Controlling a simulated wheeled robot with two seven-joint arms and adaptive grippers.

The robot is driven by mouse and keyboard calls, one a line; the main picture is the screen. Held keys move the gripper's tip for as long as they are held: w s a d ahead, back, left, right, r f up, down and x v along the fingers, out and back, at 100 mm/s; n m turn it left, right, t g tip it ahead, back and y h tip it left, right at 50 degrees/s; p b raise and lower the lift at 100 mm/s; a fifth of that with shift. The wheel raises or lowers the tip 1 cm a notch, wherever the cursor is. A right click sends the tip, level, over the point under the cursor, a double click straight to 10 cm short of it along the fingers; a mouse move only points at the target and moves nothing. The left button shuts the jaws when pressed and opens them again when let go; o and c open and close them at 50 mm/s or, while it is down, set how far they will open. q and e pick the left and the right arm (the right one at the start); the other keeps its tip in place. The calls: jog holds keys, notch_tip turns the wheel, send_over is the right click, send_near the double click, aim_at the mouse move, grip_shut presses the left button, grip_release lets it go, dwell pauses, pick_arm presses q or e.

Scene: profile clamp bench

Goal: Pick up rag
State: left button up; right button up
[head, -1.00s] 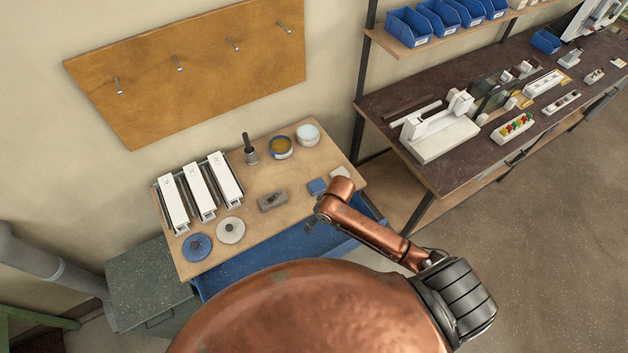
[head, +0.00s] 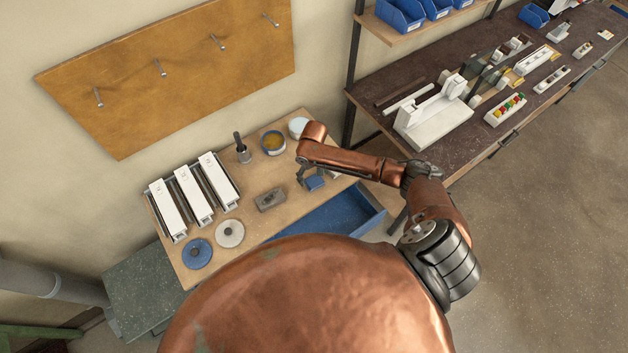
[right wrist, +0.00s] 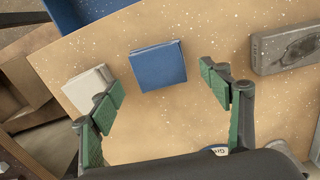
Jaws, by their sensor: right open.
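A flat, folded blue rag (head: 315,183) lies on the small wooden-topped bench (head: 262,222), near its front right edge. In the right wrist view the blue rag (right wrist: 158,66) lies flat, ahead of and between the spread fingers. A similar pale folded piece (right wrist: 90,88) lies to its left there, close to the left finger. My right gripper (head: 307,174) is above the bench at the blue rag; it also shows in the right wrist view (right wrist: 164,88), open, with nothing between its green fingertips. My left gripper is not in view.
A grey block (head: 270,200) sits left of the blue rag. A tin (head: 273,143), a white container (head: 298,126) and a brush (head: 241,148) stand behind. White profiles (head: 192,193) and two discs are at left. An open blue drawer (head: 335,222) is in front.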

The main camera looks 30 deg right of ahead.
aim_at(314, 182)
jog(key=shift+s+f, duration=0.2)
jog(key=shift+f, duration=0.95)
jog(key=shift+w+f, duration=0.1)
jog(key=c, duration=1.2)
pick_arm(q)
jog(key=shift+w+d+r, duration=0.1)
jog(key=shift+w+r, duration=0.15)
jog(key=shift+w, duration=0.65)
